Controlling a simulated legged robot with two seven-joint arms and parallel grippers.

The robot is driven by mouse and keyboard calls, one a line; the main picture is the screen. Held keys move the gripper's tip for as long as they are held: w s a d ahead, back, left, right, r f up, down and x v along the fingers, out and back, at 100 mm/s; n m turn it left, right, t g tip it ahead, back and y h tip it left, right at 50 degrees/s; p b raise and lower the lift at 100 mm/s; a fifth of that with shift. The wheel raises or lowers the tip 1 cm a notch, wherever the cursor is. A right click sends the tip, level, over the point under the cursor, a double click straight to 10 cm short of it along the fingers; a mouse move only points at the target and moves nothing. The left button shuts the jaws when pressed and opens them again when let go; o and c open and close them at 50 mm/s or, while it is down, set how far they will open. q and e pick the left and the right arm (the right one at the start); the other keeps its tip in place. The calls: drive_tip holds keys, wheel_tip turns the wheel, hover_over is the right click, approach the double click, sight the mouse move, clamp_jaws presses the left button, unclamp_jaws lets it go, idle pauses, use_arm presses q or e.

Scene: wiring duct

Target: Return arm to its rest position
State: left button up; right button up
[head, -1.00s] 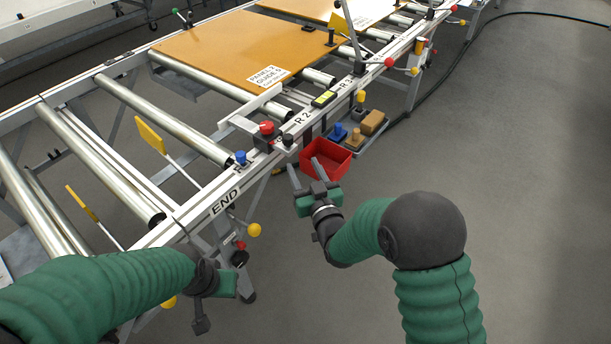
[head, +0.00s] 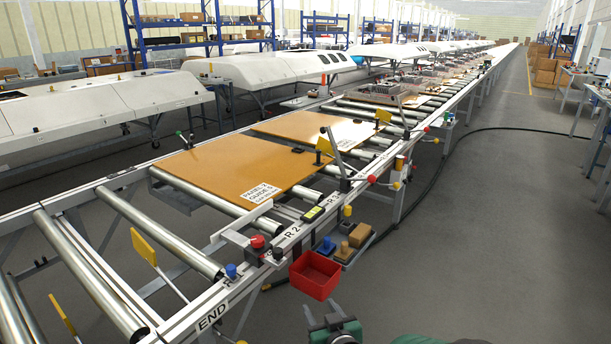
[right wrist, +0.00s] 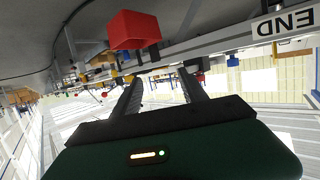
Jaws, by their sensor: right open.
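My right gripper (head: 323,314) is at the bottom of the head view, below the red bin, with its two fingers apart and nothing between them. In the right wrist view its two dark fingers (right wrist: 162,95) point away from the green gripper body, spread and empty. A bit of my green right arm shows at the bottom edge of the head view. My left gripper is outside both current views.
A roller conveyor (head: 210,315) marked END runs from lower left to upper right. An orange panel (head: 205,175) lies on it. A red bin (head: 314,275) hangs at its near side, also in the right wrist view (right wrist: 133,30).

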drive_tip(key=s+d+f+m+g+h, duration=0.25)
drive_tip(key=s+d+g, duration=0.4)
drive_tip(key=s, duration=0.75)
drive_tip(key=s+d+f+m+g+h, duration=0.15)
drive_tip(key=s+d+f+g, duration=0.25)
drive_tip(key=s+d, duration=0.75)
drive_tip(key=w+a+p+v, duration=0.1)
drive_tip(key=p+v, duration=0.9)
drive_tip(key=w+a+r+p+v, duration=0.1)
drive_tip(key=w+p+v, duration=0.1)
drive_tip(key=p+v, duration=0.9)
drive_tip(key=shift+w+r+n+g, duration=0.25)
drive_tip(key=shift+n+g, duration=0.05)
drive_tip(key=shift+g, duration=0.05)
drive_tip(key=shift+o, duration=0.4)
